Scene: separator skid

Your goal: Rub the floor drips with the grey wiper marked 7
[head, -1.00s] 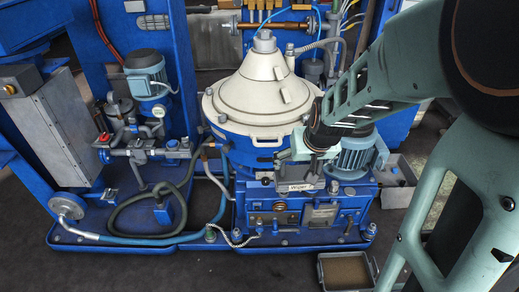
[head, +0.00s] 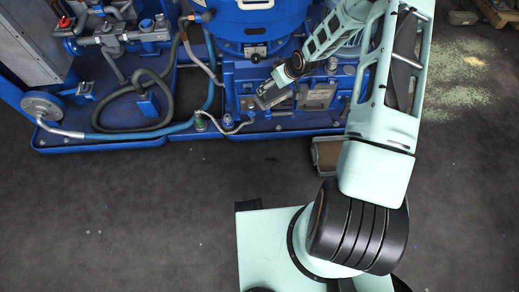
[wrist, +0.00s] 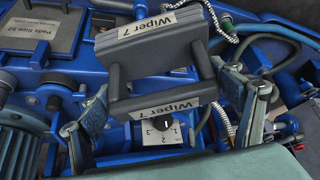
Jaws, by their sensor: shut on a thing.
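The grey wiper (wrist: 160,40) marked 7 is a dark grey block with two posts and a crossbar, with "Wiper 7" labels on block and bar. My gripper (wrist: 168,112) is shut on it, one finger at each side of the bar. In the head view the wiper (head: 272,98) is small, held by my gripper (head: 282,86) before the blue machine's front, above the floor. A pale yellow-green speckled patch (head: 455,85) lies on the floor at the right, beyond my arm. I cannot tell whether it is the drips.
The blue skid base (head: 110,142) edges the floor, with a hose (head: 150,128) along it. A tray (head: 327,153) stands on the floor by the skid, partly behind my arm. The dark floor (head: 130,220) in front is clear. A numbered dial (wrist: 165,130) lies below the wiper.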

